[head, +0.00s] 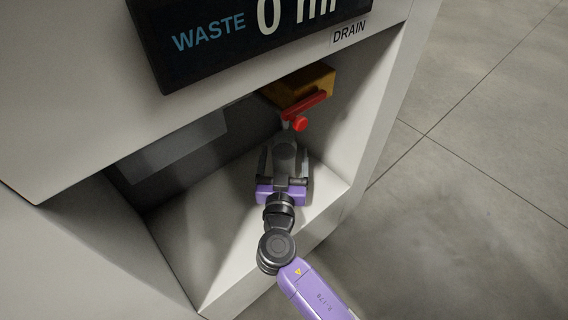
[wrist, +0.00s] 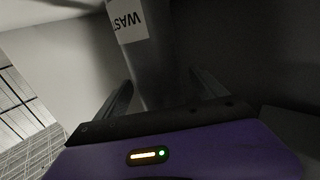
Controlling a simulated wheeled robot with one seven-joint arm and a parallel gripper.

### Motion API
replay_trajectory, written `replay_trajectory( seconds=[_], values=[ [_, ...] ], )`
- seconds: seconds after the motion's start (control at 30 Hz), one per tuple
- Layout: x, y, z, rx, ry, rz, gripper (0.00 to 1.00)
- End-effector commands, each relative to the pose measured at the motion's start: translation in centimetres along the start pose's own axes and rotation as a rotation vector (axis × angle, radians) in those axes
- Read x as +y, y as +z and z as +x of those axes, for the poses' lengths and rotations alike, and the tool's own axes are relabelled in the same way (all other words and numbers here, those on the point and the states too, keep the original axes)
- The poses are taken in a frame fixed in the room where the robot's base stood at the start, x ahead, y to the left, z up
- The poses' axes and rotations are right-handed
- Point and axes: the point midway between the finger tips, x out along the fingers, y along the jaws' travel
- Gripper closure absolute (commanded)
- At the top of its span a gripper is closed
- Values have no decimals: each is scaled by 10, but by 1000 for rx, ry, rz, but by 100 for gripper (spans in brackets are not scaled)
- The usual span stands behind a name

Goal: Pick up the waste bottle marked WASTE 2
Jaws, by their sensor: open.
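The bottle runs down between the two fingers of my gripper (wrist: 163,90), which are spread with one on each side. I cannot tell whether either finger touches it. In the head view my gripper (head: 284,158) reaches into the drain recess, below the red-handled valve. There the gripper hides most of the bottle.
A red valve handle (head: 303,112) hangs from a yellow-brown block (head: 300,87) just above my gripper. The recess has a pale floor (head: 207,237) and a right side wall (head: 358,125). The display (head: 250,35) above reads "WASTE 0", with a "DRAIN" label beside it. Open tiled floor (head: 470,190) lies to the right.

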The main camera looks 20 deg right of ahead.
Motion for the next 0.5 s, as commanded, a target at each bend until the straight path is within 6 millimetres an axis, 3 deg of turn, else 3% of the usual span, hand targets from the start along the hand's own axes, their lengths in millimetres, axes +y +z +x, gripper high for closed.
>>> replay_trajectory(
  seconds=[0.07, 0.4, 0.5],
  values=[
    [0, 0, 0, 0, 0, 0, 31],
    [0, 0, 0, 0, 0, 0, 98],
    [0, -2, 0, 3, -1, 0, 100]
  ],
)
